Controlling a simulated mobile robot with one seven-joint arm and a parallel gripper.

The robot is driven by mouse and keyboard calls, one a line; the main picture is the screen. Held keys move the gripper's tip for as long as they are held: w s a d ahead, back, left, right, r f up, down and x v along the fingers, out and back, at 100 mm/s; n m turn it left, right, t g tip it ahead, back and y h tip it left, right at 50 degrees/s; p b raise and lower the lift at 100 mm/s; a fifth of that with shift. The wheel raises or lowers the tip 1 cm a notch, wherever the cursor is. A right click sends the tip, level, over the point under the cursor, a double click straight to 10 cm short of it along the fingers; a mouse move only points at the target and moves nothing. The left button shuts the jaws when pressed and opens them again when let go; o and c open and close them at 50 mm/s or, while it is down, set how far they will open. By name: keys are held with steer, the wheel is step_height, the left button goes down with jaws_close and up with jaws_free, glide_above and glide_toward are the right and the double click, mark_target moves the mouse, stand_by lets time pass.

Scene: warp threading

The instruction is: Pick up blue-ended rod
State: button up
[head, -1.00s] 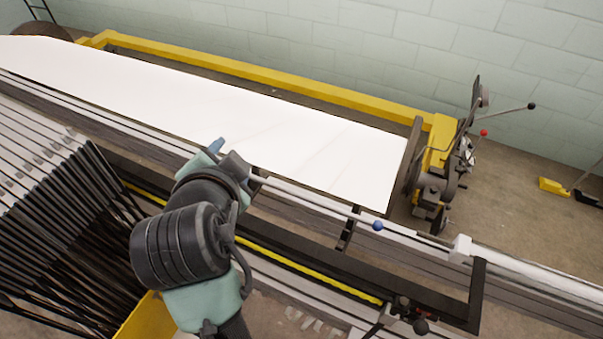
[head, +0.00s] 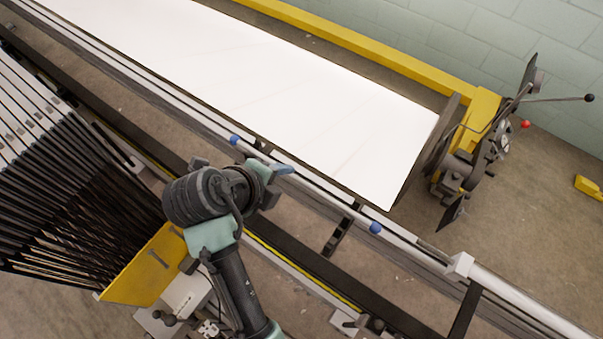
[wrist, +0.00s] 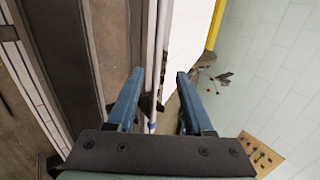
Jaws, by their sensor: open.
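The blue-ended rod lies along the long pale beam beside the white sheet. In the head view, its blue ends show at the left (head: 234,140) and right (head: 375,228) of my gripper. My gripper (head: 283,169) is open and empty, over the middle stretch of the rod. In the wrist view, my gripper's two blue fingers (wrist: 160,73) are spread, one on each side of the rod's line. A blue end (wrist: 152,127) shows between them near the palm. I cannot tell how far the fingertips are above the rod.
The white sheet (head: 300,90) on its roller lies behind the beam. A yellow frame (head: 370,55) and crank machinery (head: 465,160) stand at the right. Many black bars (head: 80,180) and a yellow plate (head: 145,270) are at the left.

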mark_target(297, 179)
steer(key=shift+a+p+x, duration=0.2)
steer(key=shift+p+x, duration=0.95)
steer(key=shift+x, duration=3.25)
steer(key=shift+s+f, duration=0.15)
jaws_close()
